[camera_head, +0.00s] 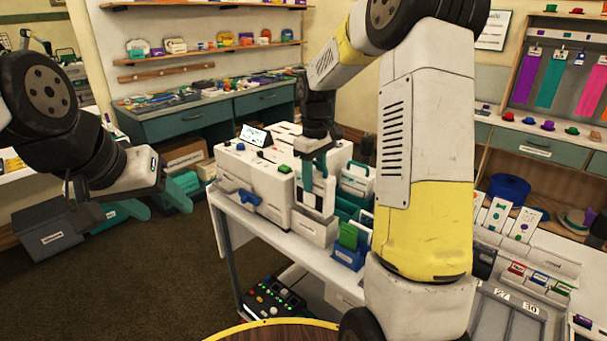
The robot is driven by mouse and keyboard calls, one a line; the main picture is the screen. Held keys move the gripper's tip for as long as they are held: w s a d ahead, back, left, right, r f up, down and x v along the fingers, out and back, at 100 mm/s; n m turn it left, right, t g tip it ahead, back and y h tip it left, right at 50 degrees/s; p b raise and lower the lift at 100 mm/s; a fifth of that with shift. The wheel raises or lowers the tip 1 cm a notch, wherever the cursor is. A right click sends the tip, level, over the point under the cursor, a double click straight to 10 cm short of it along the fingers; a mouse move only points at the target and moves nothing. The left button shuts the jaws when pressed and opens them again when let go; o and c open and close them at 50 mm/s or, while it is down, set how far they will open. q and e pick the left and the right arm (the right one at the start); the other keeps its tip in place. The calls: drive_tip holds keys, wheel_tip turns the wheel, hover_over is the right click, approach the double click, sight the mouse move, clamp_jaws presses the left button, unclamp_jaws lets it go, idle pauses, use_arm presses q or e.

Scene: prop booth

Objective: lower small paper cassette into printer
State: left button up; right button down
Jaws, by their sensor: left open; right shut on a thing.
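The printer (262,182) is a bulky white machine on the white table, with a small tilted dark screen on top. My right gripper (315,172) comes down from above at the printer's right part, its teal fingers shut on a small pale piece (318,190), which looks like the small paper cassette. The piece is upright and largely covered by the fingers. I cannot tell whether its lower end is inside the printer or in front of it. My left gripper (166,208) is open and empty, over the floor left of the table.
Right of the printer stand a green-and-white caddy (355,182) and a blue holder (350,250) with a green piece. My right arm hides much of the table beyond. A dark control box (273,300) sits below. A grey bin (50,232) stands at the left.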

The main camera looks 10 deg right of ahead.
sight(313, 203)
drive_tip(key=shift+f, duration=0.1)
drive_tip(key=shift+f, duration=3.65)
drive_tip(key=shift+f, duration=0.15)
drive_tip(key=c, duration=0.8)
unclamp_jaws()
drive_tip(key=shift+c, duration=0.2)
wheel_tip(313, 203, up, 6)
drive_tip(key=shift+r, duration=0.9)
